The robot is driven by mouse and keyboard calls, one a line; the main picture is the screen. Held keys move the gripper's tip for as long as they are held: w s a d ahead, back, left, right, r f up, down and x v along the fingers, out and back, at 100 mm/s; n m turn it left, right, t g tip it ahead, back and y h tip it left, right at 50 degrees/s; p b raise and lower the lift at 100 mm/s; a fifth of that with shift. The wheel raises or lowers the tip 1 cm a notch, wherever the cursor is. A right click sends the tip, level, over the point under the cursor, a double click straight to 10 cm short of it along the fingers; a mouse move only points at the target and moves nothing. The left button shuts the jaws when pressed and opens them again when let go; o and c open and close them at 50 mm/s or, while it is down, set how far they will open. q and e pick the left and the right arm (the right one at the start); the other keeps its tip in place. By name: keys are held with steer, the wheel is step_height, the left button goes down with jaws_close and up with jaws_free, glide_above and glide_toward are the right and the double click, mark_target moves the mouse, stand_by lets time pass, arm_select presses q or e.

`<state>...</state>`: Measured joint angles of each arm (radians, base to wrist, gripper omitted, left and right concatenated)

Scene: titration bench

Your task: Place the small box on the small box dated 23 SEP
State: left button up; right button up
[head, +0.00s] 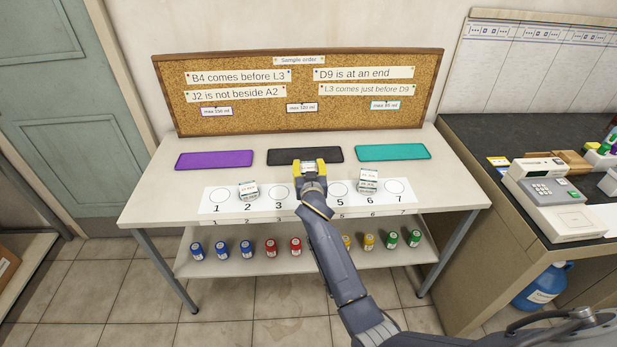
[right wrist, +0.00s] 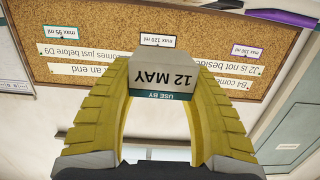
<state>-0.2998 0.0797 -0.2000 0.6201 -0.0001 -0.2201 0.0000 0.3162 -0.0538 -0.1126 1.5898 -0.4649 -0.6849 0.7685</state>
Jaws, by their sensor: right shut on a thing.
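My right gripper (head: 310,168), with yellow fingers, is over the table near its middle, in front of the black mat. In the right wrist view its fingers (right wrist: 162,90) are shut on a small white box (right wrist: 160,75) whose label reads "USE BY 12 MAY", upside down in that picture. Small white boxes stand at position 2 (head: 248,190) and position 6 (head: 368,184) on the numbered strip. Those at 6 look stacked. Their dates are too small to read, so I cannot tell which is 23 SEP. My left gripper is not in view.
Purple (head: 214,160), black (head: 268,157) and teal (head: 393,152) mats lie behind the numbered strip (head: 300,206). A cork board (head: 290,130) with notes stands at the back. Coloured bottles (head: 247,248) line the lower shelf. A keypad device (head: 545,190) sits on the dark right counter.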

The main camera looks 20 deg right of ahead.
steer(key=shift+f, duration=2.15)
steer(key=shift+f, duration=0.1)
steer(key=o, duration=1.1)
steer(key=shift+o, duration=0.2)
